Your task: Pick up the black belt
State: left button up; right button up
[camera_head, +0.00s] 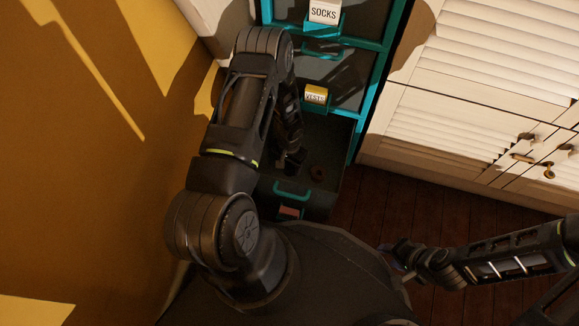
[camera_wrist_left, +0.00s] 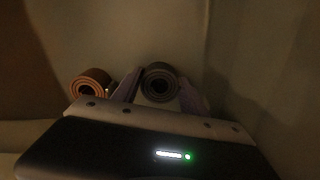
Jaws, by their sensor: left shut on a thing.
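The black belt (camera_wrist_left: 160,82) is a dark roll in the left wrist view. It sits between the two fingers of my left gripper (camera_wrist_left: 160,95), which is shut on it. In the head view my left gripper (camera_head: 287,162) reaches down into the open drawer (camera_head: 335,140), and the black belt cannot be made out there. My right gripper (camera_head: 398,258) is at the lower right, small and dark, away from the drawer.
The open drawer has a teal handle (camera_head: 292,190). Behind it stand teal-framed drawers with a socks label (camera_head: 324,11) and a vests label (camera_head: 315,96). Louvred white doors (camera_head: 480,110) stand at right. Dark wooden floor (camera_head: 400,205) is clear between them and me.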

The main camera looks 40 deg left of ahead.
pick_arm(q)
jog(key=shift+r, duration=0.1)
notch_tip(320, 180, up, 14)
jog(key=r+p, duration=0.1)
jog(key=p, duration=0.5)
notch_tip(320, 180, up, 13)
jog(key=p, duration=0.4)
send_over(290, 165)
jog(key=shift+s, duration=0.15)
pick_arm(e)
notch_tip(290, 165, up, 10)
jog(key=s+a, duration=0.1)
jog(key=s, duration=0.1)
jog(key=shift+r+g+y, duration=0.2)
jog(key=shift+g+y, duration=0.1)
jog(key=shift+g, duration=0.1)
pick_arm(q)
jog(key=shift+f, duration=0.1)
pick_arm(e)
jog(key=shift+s+d, duration=0.1)
